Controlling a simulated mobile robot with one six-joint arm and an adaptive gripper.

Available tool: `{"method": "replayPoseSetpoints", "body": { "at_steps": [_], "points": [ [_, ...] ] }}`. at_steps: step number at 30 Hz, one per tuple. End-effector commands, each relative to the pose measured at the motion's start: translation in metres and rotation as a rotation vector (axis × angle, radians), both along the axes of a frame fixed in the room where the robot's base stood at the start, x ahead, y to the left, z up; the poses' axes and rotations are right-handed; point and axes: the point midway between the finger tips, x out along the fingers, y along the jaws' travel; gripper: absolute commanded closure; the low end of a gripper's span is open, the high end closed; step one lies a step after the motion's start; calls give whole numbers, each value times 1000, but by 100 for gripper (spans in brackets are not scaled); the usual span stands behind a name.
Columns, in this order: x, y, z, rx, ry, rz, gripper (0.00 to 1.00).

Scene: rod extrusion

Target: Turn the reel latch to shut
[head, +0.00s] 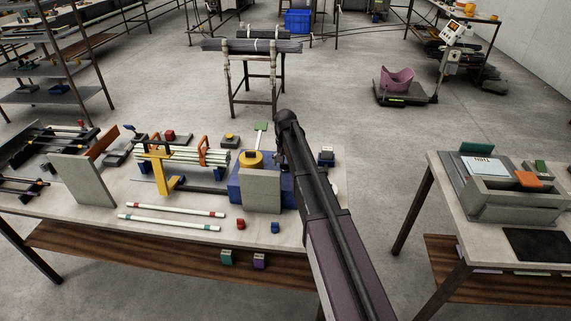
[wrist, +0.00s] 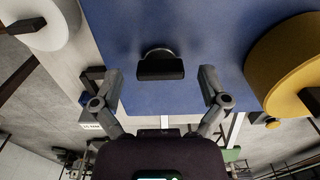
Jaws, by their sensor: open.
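The reel latch (wrist: 160,66) looks like a small black bar on a dark round base, set on a blue panel (wrist: 205,30). It shows in the middle of the wrist view, with the bar lying across the picture. My gripper (wrist: 161,76) is open, with one finger on each side of the latch and a clear gap on both sides. A yellow reel (wrist: 287,68) is at the right of the wrist view. It also stands on the blue base (head: 236,189) in the head view (head: 251,161). There, my arm hides the latch and most of my gripper.
A white roll (wrist: 42,24) is at the left of the wrist view.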

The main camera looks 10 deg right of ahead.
Motion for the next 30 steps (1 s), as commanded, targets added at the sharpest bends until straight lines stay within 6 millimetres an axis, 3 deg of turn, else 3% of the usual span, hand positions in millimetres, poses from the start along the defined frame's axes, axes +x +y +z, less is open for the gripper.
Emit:
{"method": "replayPoseSetpoints", "body": {
  "at_steps": [11,30],
  "points": [
    [0,0,0,0,0,-155,6],
    [0,0,0,0,0,-575,6]
  ]
}}
